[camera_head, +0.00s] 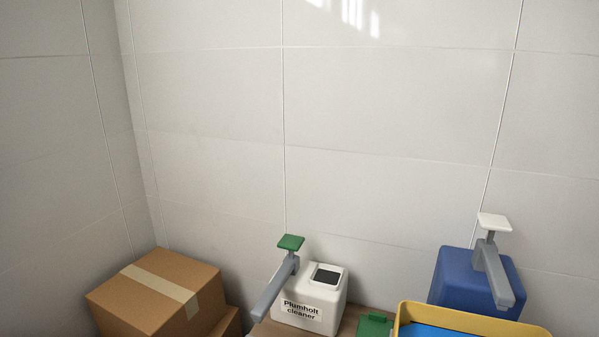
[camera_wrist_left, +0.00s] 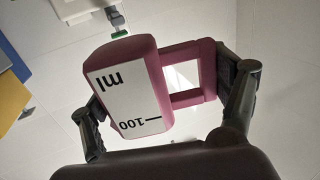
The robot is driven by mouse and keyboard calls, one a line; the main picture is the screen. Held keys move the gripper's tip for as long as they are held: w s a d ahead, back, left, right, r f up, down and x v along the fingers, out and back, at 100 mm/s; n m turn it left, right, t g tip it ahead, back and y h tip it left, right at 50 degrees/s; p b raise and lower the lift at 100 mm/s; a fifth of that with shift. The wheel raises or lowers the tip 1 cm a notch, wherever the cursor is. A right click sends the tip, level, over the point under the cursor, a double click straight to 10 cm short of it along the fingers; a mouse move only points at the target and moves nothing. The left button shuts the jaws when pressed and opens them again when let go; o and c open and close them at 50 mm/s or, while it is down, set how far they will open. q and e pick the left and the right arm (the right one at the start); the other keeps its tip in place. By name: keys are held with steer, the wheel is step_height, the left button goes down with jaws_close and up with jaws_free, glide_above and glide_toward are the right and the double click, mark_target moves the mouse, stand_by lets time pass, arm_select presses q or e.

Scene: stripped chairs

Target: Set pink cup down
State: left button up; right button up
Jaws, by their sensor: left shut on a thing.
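The pink cup (camera_wrist_left: 121,85) shows large in the left wrist view, with a white scale panel marked "ml" and "100" and a square-holed handle on its right. My left gripper (camera_wrist_left: 158,92) is shut on it, one dark finger at the cup's left side and the other by the handle. The panel's lettering appears upside down in this view. The cup does not show in the head view, and neither gripper shows there. What lies directly beneath the cup cannot be told.
In the head view, a white "Plumholt cleaner" dispenser (camera_head: 323,284) with a green-topped spout and a blue dispenser (camera_head: 462,277) stand by the wall. A yellow-rimmed blue tray (camera_head: 405,313) is at the bottom right, beside a green item (camera_head: 374,325). Cardboard boxes (camera_head: 143,305) stand left.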

arm_select(q)
steer(key=w+d+r+m+h, duration=0.1)
steer(key=w+d+m+h, duration=0.1)
steer(key=w, duration=0.5)
steer(key=w+d+r+m+g+h, duration=0.1)
steer(key=w+d+h, duration=0.2)
steer(key=w, duration=0.5)
steer(key=shift+r+m+h, duration=0.25)
steer(key=shift+m+h, duration=0.15)
steer(key=shift+f, duration=0.1)
step_height(320, 180, down, 18)
steer(key=b, duration=0.5)
steer(key=shift+f, duration=0.75)
steer(key=shift+b, duration=0.3)
